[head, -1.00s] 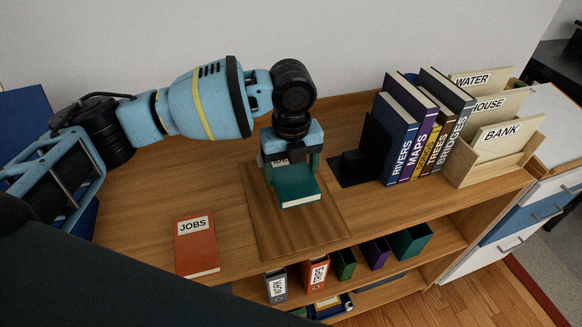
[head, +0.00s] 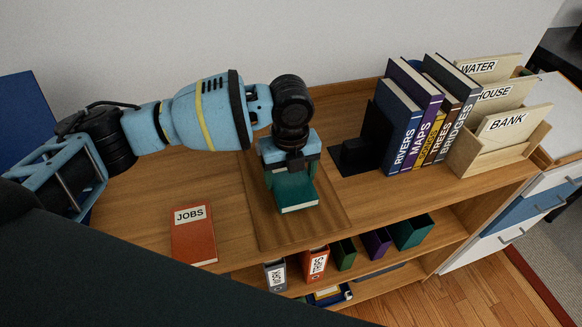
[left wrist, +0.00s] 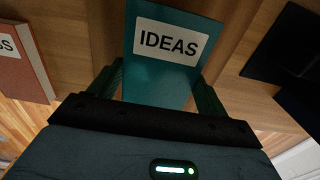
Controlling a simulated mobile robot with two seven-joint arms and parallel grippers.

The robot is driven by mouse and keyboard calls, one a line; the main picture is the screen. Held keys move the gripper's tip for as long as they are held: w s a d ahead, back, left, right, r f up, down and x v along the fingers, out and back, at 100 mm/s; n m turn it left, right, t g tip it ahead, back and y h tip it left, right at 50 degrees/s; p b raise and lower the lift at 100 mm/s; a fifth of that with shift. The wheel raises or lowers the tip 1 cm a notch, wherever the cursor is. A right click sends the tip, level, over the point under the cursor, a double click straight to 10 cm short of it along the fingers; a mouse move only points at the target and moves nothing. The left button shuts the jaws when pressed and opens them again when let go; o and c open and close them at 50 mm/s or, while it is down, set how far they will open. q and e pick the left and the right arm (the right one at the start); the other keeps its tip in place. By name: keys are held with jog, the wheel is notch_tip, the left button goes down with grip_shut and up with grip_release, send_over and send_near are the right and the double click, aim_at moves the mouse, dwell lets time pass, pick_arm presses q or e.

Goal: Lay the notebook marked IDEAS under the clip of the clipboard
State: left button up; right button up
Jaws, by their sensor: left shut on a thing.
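The teal notebook marked IDEAS (head: 294,190) is held in my left gripper (head: 290,168). In the left wrist view, the notebook (left wrist: 163,75) lies between the two fingers, its white label readable. A brown wooden board, apparently the clipboard (head: 328,208), lies on the shelf top below it. The notebook appears over the board; I cannot tell whether it touches. The clip cannot be made out, with my gripper and wrist over the board's far part. My right gripper is not in view.
The red JOBS notebook (head: 193,235) lies left of the board. A black bookend (head: 362,150) and upright books (head: 425,115) stand right, beside a wooden letter holder (head: 497,150). Binders and boxes fill the shelf below the front edge.

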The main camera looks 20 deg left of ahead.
pick_arm(q)
jog(key=shift+w+a+f+b, duration=0.1)
jog(key=shift+w+a+b, duration=0.1)
jog(key=shift+w+a, duration=0.4)
jog(key=shift+w+a+b, duration=0.15)
jog(key=shift+w+a, duration=0.2)
jog(key=shift+w, duration=0.45)
jog(key=shift+w+a+f+b, duration=0.1)
jog(key=shift+w+a+b, duration=0.1)
jog(key=shift+w+a, duration=0.4)
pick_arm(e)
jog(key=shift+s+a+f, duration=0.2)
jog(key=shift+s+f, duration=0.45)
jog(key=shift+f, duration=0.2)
pick_arm(q)
jog(key=shift+w+d, duration=0.15)
jog(key=o, duration=1.1)
notch_tip(320, 180, up, 8)
jog(key=shift+f, duration=0.1)
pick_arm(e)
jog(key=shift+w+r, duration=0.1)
